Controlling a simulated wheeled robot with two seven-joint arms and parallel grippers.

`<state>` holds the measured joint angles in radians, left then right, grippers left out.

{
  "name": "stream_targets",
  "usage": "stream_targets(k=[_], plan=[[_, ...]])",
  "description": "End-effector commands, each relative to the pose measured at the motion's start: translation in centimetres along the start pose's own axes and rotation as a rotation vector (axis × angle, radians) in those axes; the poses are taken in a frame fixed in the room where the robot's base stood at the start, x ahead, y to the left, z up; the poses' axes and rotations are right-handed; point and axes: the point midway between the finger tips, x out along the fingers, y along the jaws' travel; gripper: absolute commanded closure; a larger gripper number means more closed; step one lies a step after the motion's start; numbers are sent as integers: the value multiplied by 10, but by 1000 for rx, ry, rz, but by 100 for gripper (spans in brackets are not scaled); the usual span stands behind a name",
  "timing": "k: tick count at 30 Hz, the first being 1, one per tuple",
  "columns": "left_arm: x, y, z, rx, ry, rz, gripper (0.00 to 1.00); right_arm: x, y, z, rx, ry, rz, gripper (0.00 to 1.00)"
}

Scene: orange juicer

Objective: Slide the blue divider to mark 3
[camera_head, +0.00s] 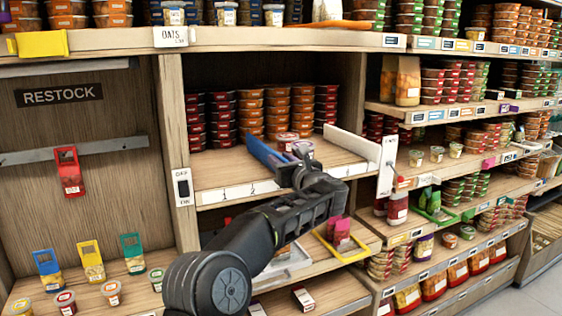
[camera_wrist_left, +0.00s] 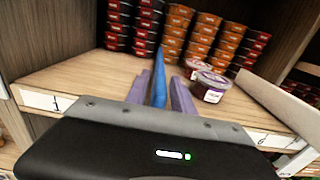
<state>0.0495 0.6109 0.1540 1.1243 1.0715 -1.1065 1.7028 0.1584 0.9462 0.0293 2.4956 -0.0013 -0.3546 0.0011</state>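The blue divider (camera_head: 265,155) stands on the middle shelf, running front to back; it also shows in the left wrist view (camera_wrist_left: 159,80). My left gripper (camera_head: 296,160) is at the shelf's front edge. In the left wrist view its two purple fingers (camera_wrist_left: 160,92) stand on either side of the divider, with narrow gaps that look open. The number strip (camera_head: 238,191) on the shelf edge shows marks 1 and 2 left of my gripper. My right gripper is not in view.
Purple-labelled tubs (camera_wrist_left: 208,86) stand just right of the fingers. Stacked red and orange tubs (camera_head: 250,115) fill the back. The shelf left of the blue divider is clear in front.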

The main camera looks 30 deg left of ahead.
Motion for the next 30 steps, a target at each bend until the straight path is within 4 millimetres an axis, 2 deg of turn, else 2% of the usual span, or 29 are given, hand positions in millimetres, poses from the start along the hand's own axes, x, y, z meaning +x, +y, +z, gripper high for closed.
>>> stream_targets(k=[8,13,24,30], plan=[[0,0,0,0,0,1,65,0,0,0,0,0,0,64],[-8,0,-2,0,0,-1,65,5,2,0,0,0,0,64],[-64,-1,-3,0,0,-2,65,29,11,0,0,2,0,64],[-78,0,-1,1,0,0,65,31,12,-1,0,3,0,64]])
